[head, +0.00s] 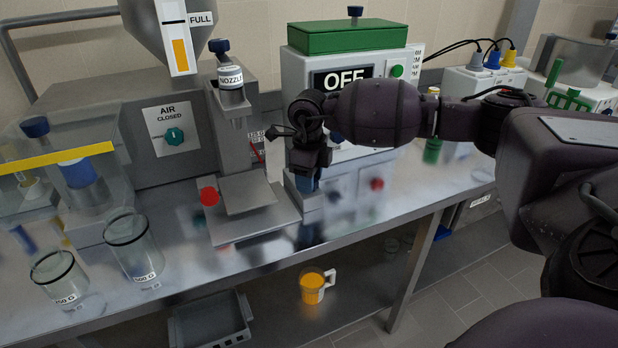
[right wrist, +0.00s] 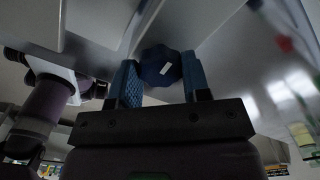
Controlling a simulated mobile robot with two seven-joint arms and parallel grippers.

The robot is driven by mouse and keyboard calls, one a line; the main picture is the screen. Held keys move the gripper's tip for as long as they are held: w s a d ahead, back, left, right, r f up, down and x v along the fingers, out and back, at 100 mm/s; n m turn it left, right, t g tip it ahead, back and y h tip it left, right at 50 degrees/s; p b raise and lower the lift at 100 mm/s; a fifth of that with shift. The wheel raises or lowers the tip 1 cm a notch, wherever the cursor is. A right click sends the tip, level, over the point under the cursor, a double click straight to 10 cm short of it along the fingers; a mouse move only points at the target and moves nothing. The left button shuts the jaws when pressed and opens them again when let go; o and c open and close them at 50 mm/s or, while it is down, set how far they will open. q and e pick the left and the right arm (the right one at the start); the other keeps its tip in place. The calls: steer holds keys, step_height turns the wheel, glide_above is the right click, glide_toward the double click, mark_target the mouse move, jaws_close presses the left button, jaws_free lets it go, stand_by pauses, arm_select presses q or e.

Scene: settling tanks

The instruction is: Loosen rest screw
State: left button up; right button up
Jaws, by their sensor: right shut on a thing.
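In the right wrist view, a dark blue faceted knob with a short white mark, seemingly the rest screw (right wrist: 160,66), sits between the two blue pads of my right gripper (right wrist: 160,84). The gripper is shut on it. In the head view, my right gripper (head: 306,183) points down just right of the small grey rest plate (head: 249,194), in front of the green-topped box. The knob cannot be made out there; the gripper hides that spot. My left gripper is not in view.
A nozzle (head: 231,84) hangs above the rest plate, with a red knob (head: 209,195) at its left. The box with the OFF display (head: 343,77) stands close behind my right gripper. Glass beakers (head: 134,247) stand front left. The bench front is clear near the gripper.

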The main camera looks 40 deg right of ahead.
steer(key=n, duration=0.4)
steer(key=n+b, duration=0.1)
steer(key=n, duration=0.3)
steer(key=shift+f+n, duration=0.1)
steer(key=shift+n, duration=0.3)
steer(key=n, duration=0.2)
steer(key=shift+n+b, duration=0.3)
steer(key=shift+b, duration=0.05)
steer(key=n+b, duration=0.1)
steer(key=n, duration=0.3)
steer(key=shift+n, duration=0.7)
steer(key=o, duration=0.9)
